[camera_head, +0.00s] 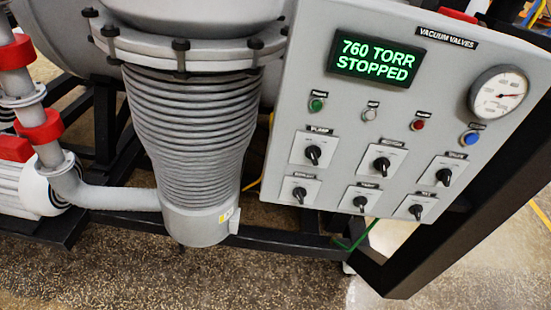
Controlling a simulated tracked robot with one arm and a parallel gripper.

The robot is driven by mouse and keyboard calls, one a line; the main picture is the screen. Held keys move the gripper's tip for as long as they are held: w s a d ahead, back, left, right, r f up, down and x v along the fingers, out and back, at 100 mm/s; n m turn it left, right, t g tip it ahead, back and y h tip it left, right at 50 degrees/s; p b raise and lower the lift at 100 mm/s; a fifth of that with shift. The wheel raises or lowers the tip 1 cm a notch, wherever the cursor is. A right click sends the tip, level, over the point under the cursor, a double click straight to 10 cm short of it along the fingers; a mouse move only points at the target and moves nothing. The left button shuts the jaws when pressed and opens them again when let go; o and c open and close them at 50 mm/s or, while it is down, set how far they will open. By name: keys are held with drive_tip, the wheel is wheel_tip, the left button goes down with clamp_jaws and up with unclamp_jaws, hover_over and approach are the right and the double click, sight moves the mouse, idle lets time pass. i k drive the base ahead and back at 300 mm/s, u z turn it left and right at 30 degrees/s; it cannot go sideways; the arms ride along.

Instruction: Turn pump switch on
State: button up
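The pump switch (313,153) is a black rotary knob on a white square plate. It sits at the upper left of the switch group, under a label reading PUMP. It is on the grey control panel (277,177), which is tilted in the picture. The green display (377,60) above it reads "760 TORR STOPPED". The knob's exact pointing direction is too small to tell with certainty. My gripper is not in this view.
Several similar knobs, such as one at the upper middle (382,164), surround the pump switch. Small buttons and a round gauge (498,93) are above. A ribbed grey vessel (190,130) stands left of the panel. A black frame (440,235) runs along the right.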

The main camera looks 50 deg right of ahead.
sight(312, 153)
drive_tip(key=z, duration=0.05)
drive_tip(key=k, duration=1.05)
drive_tip(key=z, duration=0.4)
drive_tip(key=i, duration=1)
